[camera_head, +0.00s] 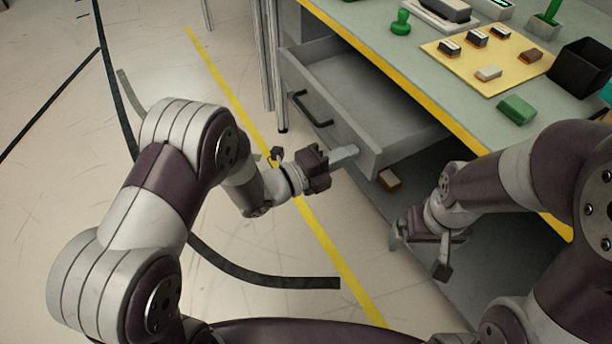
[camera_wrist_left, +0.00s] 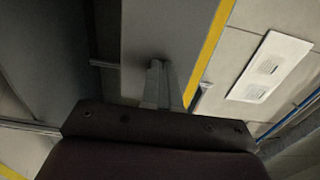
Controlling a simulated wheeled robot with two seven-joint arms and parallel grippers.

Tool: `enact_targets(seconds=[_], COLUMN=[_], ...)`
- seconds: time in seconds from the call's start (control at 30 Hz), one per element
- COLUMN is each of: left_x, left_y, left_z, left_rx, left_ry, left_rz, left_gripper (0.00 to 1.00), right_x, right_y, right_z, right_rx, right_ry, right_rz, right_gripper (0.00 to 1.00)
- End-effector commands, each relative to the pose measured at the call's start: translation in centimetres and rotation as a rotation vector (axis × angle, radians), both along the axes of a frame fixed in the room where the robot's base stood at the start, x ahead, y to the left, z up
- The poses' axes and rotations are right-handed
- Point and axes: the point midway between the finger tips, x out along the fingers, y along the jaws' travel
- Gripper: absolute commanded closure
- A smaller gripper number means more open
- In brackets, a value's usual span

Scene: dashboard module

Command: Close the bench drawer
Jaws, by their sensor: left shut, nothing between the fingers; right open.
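The grey bench drawer (camera_head: 372,92) stands pulled out from under the bench top in the head view. Its dark bar handle (camera_head: 312,108) is on the front panel. My left gripper (camera_head: 346,154) is shut and empty, its fingertips at the lower right part of the drawer front; I cannot tell whether they touch it. In the left wrist view the shut fingers (camera_wrist_left: 160,86) show against a grey surface with a yellow edge. My right gripper (camera_head: 420,252) is open and empty, low and to the right of the drawer, below the bench top.
The bench top (camera_head: 390,45) has a yellow front edge. On it are a yellow board (camera_head: 512,72) with several small blocks, a green block (camera_head: 516,109), a green stamp (camera_head: 400,22) and a black bin (camera_head: 582,68). A brown block (camera_head: 389,180) lies below the drawer. Floor at left is open.

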Motion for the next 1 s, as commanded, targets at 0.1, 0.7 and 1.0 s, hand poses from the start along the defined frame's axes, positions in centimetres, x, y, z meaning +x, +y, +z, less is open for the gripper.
enact_targets(seconds=[0.1, 0.7, 1.0], left_x=[1.9, 7.9, 8.1], left_y=[-3.1, -11.6, -11.9], left_z=[-0.6, -0.1, 0.2], left_rx=[-0.002, -0.001, -0.003], left_ry=[-0.005, 0.001, -0.003], left_rz=[-0.005, 0.001, 0.001], left_gripper=[1.00, 1.00, 1.00], right_x=[0.0, 0.0, 0.0], right_y=[0.0, 0.0, 0.0], right_z=[-2.0, -5.7, -5.7], right_rx=[0.000, 0.000, 0.000], right_ry=[0.000, 0.000, 0.000], right_rz=[0.000, 0.000, 0.000], right_gripper=[0.01, 0.01, 0.01])
